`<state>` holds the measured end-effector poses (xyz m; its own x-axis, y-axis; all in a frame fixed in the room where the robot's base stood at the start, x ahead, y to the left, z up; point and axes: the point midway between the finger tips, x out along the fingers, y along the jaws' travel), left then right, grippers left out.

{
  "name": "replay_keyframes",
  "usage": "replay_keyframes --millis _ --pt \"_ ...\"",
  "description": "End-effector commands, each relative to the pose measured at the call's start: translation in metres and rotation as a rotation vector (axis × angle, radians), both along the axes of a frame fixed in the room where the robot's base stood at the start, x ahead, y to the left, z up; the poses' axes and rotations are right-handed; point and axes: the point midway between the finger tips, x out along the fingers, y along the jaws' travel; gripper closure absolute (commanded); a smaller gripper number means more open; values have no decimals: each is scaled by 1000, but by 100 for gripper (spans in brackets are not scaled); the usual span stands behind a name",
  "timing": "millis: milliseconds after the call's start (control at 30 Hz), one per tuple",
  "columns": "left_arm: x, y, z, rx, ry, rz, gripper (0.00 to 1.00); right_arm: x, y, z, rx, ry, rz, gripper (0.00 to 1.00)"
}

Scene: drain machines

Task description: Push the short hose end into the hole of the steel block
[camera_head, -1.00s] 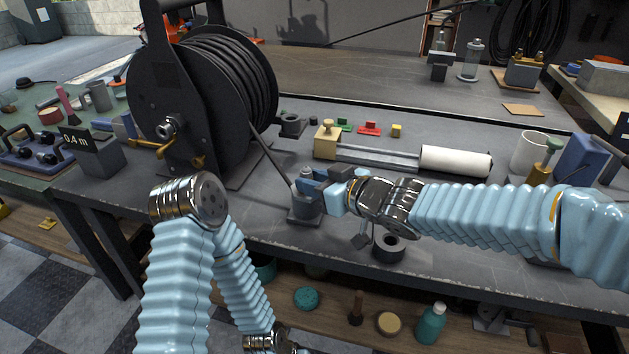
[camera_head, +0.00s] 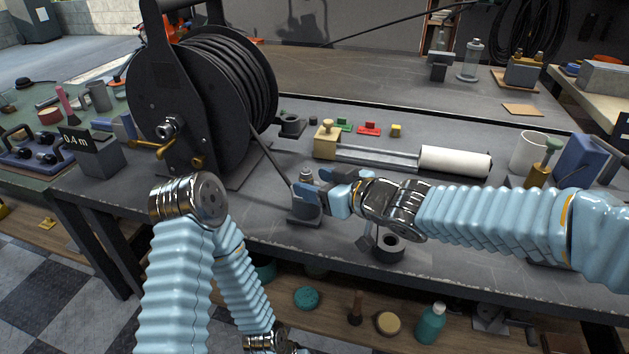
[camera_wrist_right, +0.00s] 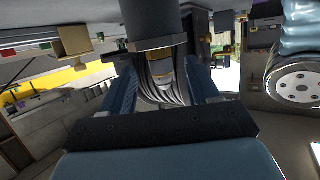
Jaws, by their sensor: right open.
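The steel block (camera_head: 304,209), a dark grey round body with a wider base, stands near the front edge of the bench. The short hose end (camera_head: 306,177), with a metal fitting, stands upright at its top; how deep it sits is hidden. My right gripper (camera_head: 326,184) is beside the fitting, coming from the right. In the right wrist view its blue fingers are spread apart, with the brass and steel fitting (camera_wrist_right: 163,72) between them and a visible gap each side. The block (camera_wrist_right: 152,27) shows above it there. My left arm hangs low; its gripper is out of frame.
A large black hose reel (camera_head: 205,95) stands left of the block, its hose running down toward it. A dark ring (camera_head: 388,247) lies at the front edge.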

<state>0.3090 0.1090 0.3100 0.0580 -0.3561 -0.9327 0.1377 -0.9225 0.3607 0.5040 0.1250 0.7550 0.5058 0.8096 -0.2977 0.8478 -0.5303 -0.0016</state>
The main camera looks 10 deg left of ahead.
Motion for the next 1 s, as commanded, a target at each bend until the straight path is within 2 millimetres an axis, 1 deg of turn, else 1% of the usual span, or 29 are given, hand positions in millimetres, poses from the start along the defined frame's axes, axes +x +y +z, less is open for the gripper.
replay_keyframes --millis 167,300,400,500,600,700,1000 --pt "0 -1 13 -2 0 -4 48 -18 -32 16 0 -2 -4 40" --pt "0 -2 25 -3 1 -5 48 -37 -61 27 -1 -3 -3 40" --pt "0 -2 33 -4 1 -6 48 -48 -78 34 -1 -3 -2 40" --pt "0 -2 39 -5 2 -7 48 -57 -91 37 0 -3 -1 40" --pt "0 -3 42 -5 1 -8 48 -62 -99 39 0 -2 -1 40" --pt "0 -3 42 -6 2 -9 48 -65 -103 39 0 -2 1 40" --pt "0 -3 42 -6 2 -9 48 -65 -103 38 -1 -1 2 40"
